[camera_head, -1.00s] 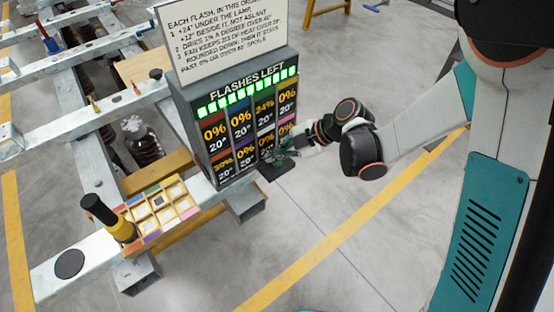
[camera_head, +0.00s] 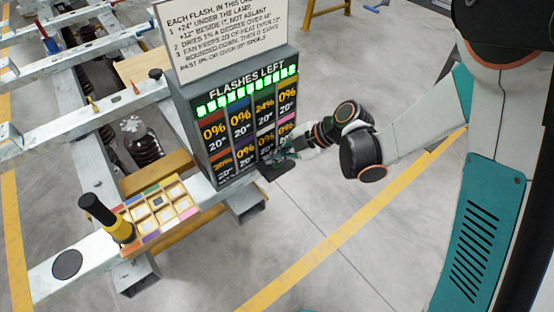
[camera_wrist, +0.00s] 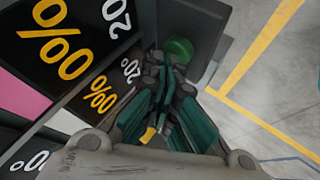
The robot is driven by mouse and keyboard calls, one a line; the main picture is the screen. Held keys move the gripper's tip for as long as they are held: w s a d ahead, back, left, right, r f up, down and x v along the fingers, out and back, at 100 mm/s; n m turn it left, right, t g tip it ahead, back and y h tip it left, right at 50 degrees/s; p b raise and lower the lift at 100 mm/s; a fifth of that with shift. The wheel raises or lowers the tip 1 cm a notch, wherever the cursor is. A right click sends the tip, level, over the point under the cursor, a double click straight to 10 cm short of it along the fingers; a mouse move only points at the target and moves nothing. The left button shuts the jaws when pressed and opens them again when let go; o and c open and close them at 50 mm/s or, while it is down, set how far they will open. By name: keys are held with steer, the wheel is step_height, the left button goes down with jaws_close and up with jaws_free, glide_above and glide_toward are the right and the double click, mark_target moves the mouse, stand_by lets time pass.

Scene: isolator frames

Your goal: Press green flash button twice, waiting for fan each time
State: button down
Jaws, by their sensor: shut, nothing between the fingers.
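The green button (camera_wrist: 179,48) shows in the wrist view, on a dark grey face at the side of the display box. My gripper (camera_wrist: 165,70) is shut and empty, its fingertips just below the button in the picture. I cannot tell whether they touch it. In the head view my gripper (camera_head: 275,164) is low at the right of the display box (camera_head: 185,130), and the button is hidden. The display reads "FLASHES LEFT" above a row of green lights (camera_head: 245,92). Its coloured cells show percentages and 20°. No fan is recognisable.
A white instruction sign (camera_head: 225,35) stands atop the box. A wooden tray (camera_head: 165,228) with small pale squares lies on the grey beam, beside a black and yellow lamp-like object (camera_head: 105,218). The floor (camera_head: 290,240) right of the beam is clear.

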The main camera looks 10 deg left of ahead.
stand_by(0.3)
steer(key=shift+r+p, duration=0.6)
steer(key=shift+r, duration=0.4)
step_height(320, 180, up, 6)
steer(key=p, duration=0.3)
steer(key=shift+p, duration=0.4)
stand_by(0.4)
